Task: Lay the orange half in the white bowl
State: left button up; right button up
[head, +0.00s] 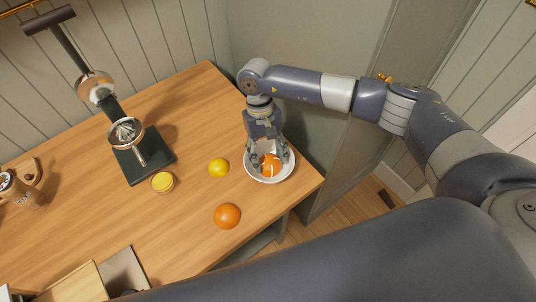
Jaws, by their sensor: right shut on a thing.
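The white bowl (288,170) stands near the right edge of the wooden table. My right gripper (268,164) comes down over it from above, its fingers within the bowl's outline. It is shut on the orange half (270,168), which shows between the fingertips with orange and whitish parts. The orange half is inside the bowl's outline; I cannot tell whether it touches the bowl's bottom. The fingers hide part of it and part of the bowl. My left gripper is not in view.
A whole orange (227,215) and a lemon (219,168) lie left of the bowl. A round yellow piece (163,182), perhaps a cut lemon, sits by the juice press (143,165). Boards (122,272) lie at the front left. The wall is close behind the bowl.

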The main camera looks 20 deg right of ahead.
jog(key=shift+f+b, duration=0.45)
jog(key=o, duration=0.8)
jog(key=shift+o, duration=0.2)
jog(key=v, duration=1.2)
